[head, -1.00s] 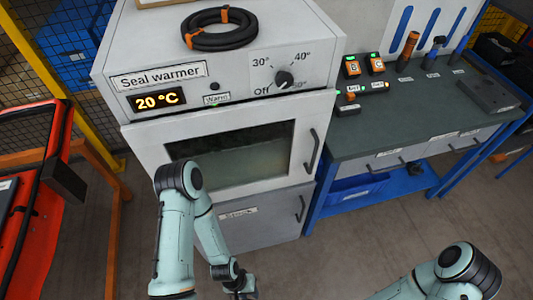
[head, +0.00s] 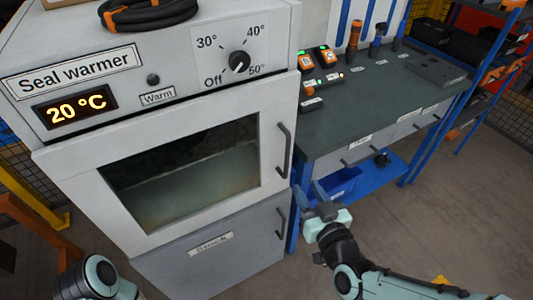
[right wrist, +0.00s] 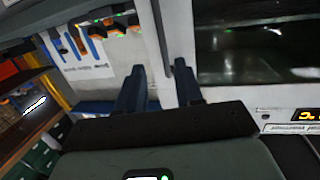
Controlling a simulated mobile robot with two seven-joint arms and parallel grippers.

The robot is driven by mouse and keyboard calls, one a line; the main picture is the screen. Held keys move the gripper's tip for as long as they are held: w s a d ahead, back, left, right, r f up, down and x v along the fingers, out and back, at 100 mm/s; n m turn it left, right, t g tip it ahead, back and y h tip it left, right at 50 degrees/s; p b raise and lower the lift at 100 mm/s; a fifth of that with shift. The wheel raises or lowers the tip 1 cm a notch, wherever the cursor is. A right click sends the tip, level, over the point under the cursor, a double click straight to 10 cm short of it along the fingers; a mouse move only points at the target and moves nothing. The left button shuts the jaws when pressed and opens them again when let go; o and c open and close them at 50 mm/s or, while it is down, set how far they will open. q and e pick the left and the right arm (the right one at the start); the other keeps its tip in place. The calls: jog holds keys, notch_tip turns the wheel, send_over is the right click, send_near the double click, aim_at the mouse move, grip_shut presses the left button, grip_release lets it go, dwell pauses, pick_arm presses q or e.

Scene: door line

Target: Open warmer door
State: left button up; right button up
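The seal warmer (head: 165,60) is a white box. Its door (head: 75,185) is shut and has a dark window (head: 185,175). The door's dark vertical handle (head: 283,150) is on its right side. My right gripper (head: 311,190) is open and empty, just right of and below this handle in the head view, apart from it. In the right wrist view, the gripper's two fingers (right wrist: 160,85) are spread, with a dark bar that looks like the handle (right wrist: 162,40) beyond them. My left arm shows at the bottom left, its gripper out of view.
A workbench (head: 370,110) with drawers and a blue frame stands close on the right. A black hose coil (head: 148,12) lies on top. Open floor (head: 440,215) is at the right front.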

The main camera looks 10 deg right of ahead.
aim_at(289, 148)
jog(key=shift+t+y, duration=0.3)
jog(key=shift+t, duration=0.3)
jog(key=w+r, duration=0.1)
jog(key=w, duration=0.3)
jog(key=w+a+r+p, duration=0.1)
jog(key=w, duration=0.3)
jog(key=w+a+p, duration=0.1)
jog(key=w, duration=0.3)
jog(key=shift+w+a+r, duration=0.2)
jog(key=shift+w+r, duration=0.2)
grip_shut()
